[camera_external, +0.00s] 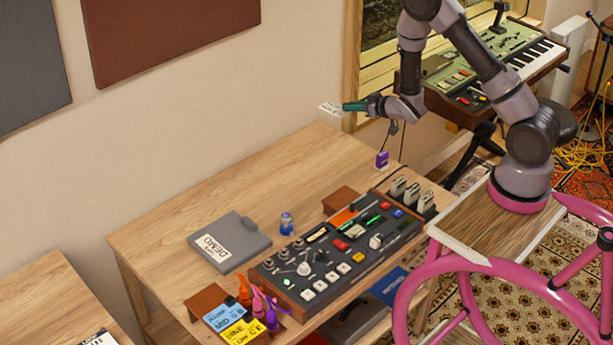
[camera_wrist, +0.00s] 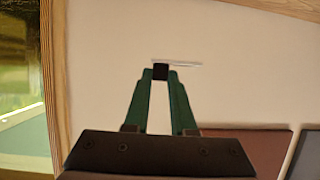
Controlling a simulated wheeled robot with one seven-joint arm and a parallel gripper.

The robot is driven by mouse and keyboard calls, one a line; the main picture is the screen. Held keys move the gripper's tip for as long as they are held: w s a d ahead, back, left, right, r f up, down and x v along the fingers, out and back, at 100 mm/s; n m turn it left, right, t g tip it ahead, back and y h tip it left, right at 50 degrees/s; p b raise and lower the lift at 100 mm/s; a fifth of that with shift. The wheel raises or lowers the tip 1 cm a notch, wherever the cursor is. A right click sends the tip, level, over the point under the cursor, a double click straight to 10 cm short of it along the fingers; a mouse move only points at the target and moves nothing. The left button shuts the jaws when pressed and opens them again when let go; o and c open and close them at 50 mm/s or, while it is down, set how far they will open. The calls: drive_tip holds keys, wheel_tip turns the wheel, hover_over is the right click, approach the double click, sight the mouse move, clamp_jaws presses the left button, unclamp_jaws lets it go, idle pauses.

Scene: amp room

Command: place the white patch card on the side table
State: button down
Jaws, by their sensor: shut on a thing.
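My gripper (camera_external: 346,107) is shut on the white patch card (camera_external: 330,108), high above the back of the large wooden table (camera_external: 190,215) and close to the wall. The card lies about flat and sticks out to the left of the fingertips, with dark print on it. In the wrist view, the card (camera_wrist: 188,64) shows nearly edge-on as a thin pale strip at the tips of the green fingers (camera_wrist: 160,73). A second wooden table (camera_external: 45,295), which seems to be the side table, is at the lower left, cut off by the picture edge.
The large table holds a grey DEMO case (camera_external: 230,242), a blue figure (camera_external: 287,223), a mixer-like box (camera_external: 335,248), and blue and yellow cards (camera_external: 238,332). A printed item (camera_external: 98,338) lies on the lower-left table, whose visible top is mostly clear.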

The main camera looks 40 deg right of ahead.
drive_tip(key=d, duration=0.1)
drive_tip(key=n+g+y, duration=0.9)
drive_tip(key=n+y, duration=0.3)
drive_tip(key=n, duration=0.1)
hover_over(287, 194)
wheel_tip(287, 194, down, 18)
drive_tip(key=shift+a+r, duration=0.1)
drive_tip(key=shift+r, duration=0.15)
drive_tip(key=shift+t, duration=0.4)
wheel_tip(287, 194, down, 5)
drive_tip(key=shift+w+r, duration=0.1)
drive_tip(key=shift+w, duration=0.05)
drive_tip(key=shift+f, duration=0.45)
